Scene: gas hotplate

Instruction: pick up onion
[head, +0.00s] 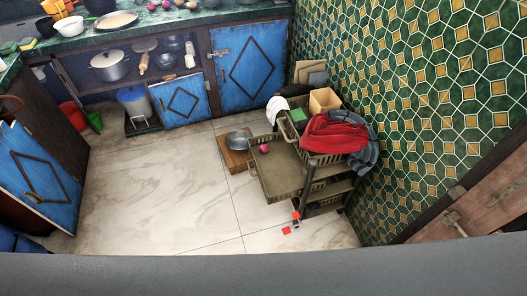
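A small round purple-red onion (264,149) lies in the open, pulled-out tray (282,178) of a dark trolley, near the tray's far left corner. Several small round reddish and pale items (178,3) sit on the green counter at the top edge; they are too small to tell if any are onions. Neither of my grippers shows in the head view.
The trolley (318,190) stands against the green tiled wall, with a red cloth (335,134) and a wooden box (324,101) on top. A metal bowl (238,139) sits on a wooden board beside it. Small red pieces (287,230) show near its base. The left floor (165,195) is clear.

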